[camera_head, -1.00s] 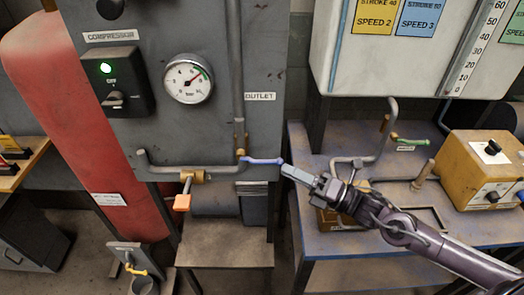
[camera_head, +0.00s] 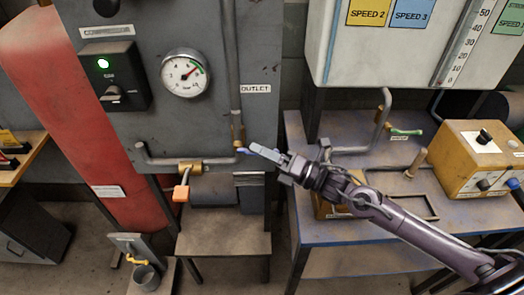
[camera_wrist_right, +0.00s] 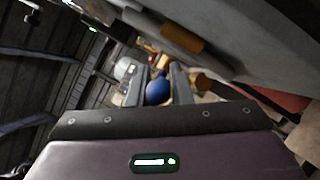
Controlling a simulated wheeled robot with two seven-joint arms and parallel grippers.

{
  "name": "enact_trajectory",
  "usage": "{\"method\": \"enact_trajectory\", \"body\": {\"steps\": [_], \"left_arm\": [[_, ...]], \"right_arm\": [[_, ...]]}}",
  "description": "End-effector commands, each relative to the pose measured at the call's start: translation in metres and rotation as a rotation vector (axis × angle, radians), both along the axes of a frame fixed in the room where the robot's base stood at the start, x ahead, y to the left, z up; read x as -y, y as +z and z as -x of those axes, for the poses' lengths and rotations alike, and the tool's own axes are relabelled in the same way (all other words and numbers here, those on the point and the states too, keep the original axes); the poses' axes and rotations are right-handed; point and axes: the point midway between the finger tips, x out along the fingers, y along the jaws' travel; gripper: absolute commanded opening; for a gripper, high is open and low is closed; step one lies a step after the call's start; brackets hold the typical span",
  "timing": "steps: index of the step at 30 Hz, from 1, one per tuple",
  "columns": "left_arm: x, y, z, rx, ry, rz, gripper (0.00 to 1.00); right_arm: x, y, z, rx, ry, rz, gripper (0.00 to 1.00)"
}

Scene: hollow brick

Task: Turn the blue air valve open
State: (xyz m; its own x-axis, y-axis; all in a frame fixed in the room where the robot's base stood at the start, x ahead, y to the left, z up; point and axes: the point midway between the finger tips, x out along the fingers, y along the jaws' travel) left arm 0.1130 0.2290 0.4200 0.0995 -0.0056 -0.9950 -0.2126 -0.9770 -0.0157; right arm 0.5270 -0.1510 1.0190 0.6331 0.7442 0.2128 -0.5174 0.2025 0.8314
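The blue air valve's handle (camera_head: 243,151) sticks out to the right at the foot of the vertical outlet pipe, below the OUTLET label. Its brass body (camera_head: 238,135) sits on that pipe. My right gripper (camera_head: 256,149) reaches it from the right, and its fingers cover most of the handle in the head view. In the right wrist view the round blue knob (camera_wrist_right: 158,92) lies between the two fingers, nearly filling the gap. I see no clear grip on it, so the fingers look open around it. My left gripper is out of view.
An orange-handled valve (camera_head: 181,193) hangs from the horizontal pipe to the left. The pressure gauge (camera_head: 186,72) and compressor switch (camera_head: 113,93) are above. A bench (camera_head: 330,235) with a green-handled valve (camera_head: 405,132) and a yellow box (camera_head: 482,160) stands to the right.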

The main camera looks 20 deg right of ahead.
Motion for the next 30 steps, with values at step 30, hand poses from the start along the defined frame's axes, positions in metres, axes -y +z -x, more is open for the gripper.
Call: {"method": "enact_trajectory", "body": {"steps": [30], "left_arm": [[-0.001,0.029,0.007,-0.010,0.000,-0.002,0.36]], "right_arm": [[0.000,0.025,0.000,-0.086,0.001,0.321,0.00]]}}
